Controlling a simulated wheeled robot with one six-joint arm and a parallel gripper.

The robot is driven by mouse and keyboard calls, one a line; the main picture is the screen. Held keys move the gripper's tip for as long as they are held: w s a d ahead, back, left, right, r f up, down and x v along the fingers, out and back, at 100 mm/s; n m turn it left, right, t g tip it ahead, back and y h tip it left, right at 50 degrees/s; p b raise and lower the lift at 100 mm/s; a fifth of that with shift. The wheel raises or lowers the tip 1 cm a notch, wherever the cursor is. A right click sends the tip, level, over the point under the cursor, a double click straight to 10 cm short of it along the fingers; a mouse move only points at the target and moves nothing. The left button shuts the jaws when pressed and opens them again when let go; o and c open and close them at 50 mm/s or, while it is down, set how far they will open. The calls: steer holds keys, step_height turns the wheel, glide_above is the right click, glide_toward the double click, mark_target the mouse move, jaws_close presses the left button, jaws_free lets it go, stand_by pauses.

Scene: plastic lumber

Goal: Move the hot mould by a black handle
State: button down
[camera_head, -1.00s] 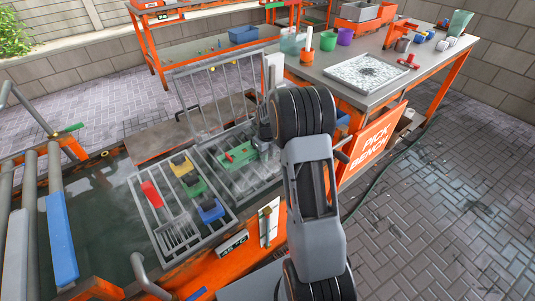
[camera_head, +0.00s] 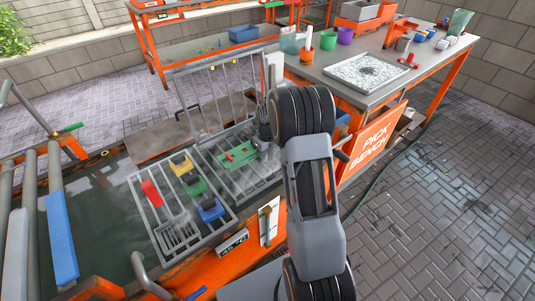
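A green mould (camera_head: 239,155) with a red part on top lies in the right-hand wire rack (camera_head: 215,165) over the tank. In the left-hand rack (camera_head: 150,212) sit a yellow block (camera_head: 181,163), a green block (camera_head: 194,185) and a blue block (camera_head: 211,211), each with a dark part on it. A red piece (camera_head: 151,194) lies at that rack's left side. I cannot tell which one is hot. My gripper (camera_head: 264,132) is just right of the green mould, mostly hidden behind my arm. Its fingers are too small to read, and no contact shows.
An upright wire grid (camera_head: 212,92) stands behind the right-hand rack. The orange pick bench (camera_head: 376,140) is to the right, with a speckled plate (camera_head: 366,70) and several cups on top. Grey bars and a blue strip (camera_head: 61,240) lie left. Open paving is at the right.

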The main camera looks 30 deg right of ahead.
steer(key=shift+f, duration=0.35)
stand_by(0.8)
steer(key=shift+c, duration=2.1)
jaws_free()
steer(key=shift+f, duration=0.1)
steer(key=shift+r+p, duration=2.5)
steer(key=shift+r, duration=1.1)
